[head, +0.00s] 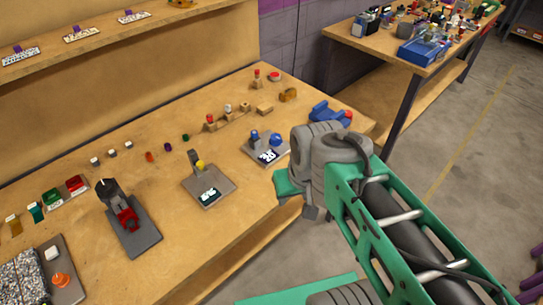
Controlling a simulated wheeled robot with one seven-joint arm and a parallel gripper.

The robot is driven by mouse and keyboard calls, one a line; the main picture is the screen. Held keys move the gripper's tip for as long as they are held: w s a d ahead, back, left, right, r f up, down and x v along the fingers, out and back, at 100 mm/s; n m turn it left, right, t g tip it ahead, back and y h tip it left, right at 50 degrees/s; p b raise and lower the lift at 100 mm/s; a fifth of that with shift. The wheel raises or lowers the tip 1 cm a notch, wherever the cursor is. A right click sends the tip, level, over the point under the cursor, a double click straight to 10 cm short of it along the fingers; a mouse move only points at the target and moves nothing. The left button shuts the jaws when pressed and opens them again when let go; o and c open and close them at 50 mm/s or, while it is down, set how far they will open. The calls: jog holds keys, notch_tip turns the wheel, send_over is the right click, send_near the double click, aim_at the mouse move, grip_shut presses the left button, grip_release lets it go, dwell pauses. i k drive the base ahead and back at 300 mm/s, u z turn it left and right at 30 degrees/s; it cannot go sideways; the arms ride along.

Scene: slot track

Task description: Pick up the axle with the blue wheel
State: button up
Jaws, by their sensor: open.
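A blue wheel-like piece (276,140) sits at the right of a small grey plate (284,156) on the wooden workbench. A small upright piece with blue on it stands at the left of the same plate. I cannot make out an axle clearly at this size. My gripper (310,211) is at the end of the green and grey arm, to the right of and nearer than this plate, by the bench's front edge. It looks open with nothing in it. Its fingers are partly hidden by my wrist.
Grey plates with a yellow-topped post (217,197) and a red-and-black fixture (143,243) stand to the left. A blue holder (330,113) is behind my wrist. Several small coloured pieces line the bench. A second table (400,58) is at the back right.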

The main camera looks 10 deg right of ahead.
aim_at(253, 133)
jog(key=z, duration=0.9)
jog(key=i, duration=0.55)
jog(key=u, duration=2.45)
